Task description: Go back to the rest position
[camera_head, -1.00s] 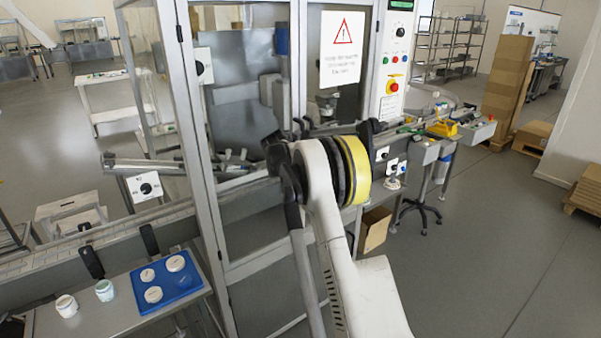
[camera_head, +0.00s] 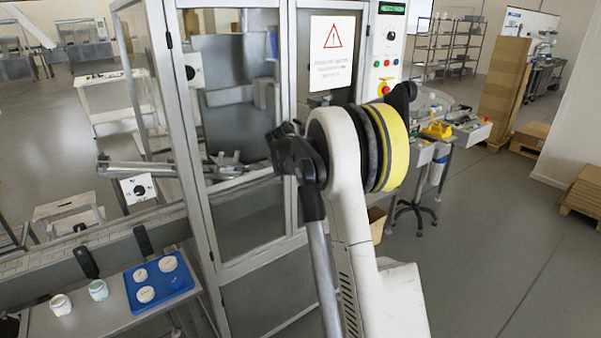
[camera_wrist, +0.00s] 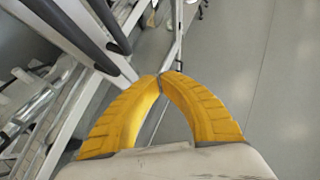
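My gripper (camera_wrist: 160,76) shows in the wrist view as two yellow ribbed fingers. Their tips meet, and nothing is held between them. Below it in that view are grey floor and metal machine framing. In the head view my white arm with its yellow band rises in front of the glazed machine, and the gripper itself cannot be made out there.
A glazed metal-framed machine (camera_head: 187,150) stands close behind my arm. At the lower left a metal table (camera_head: 110,325) holds a blue tray (camera_head: 184,285) with several white lids, and two jars (camera_head: 61,305) stand beside it. Open floor (camera_head: 490,240) lies to the right.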

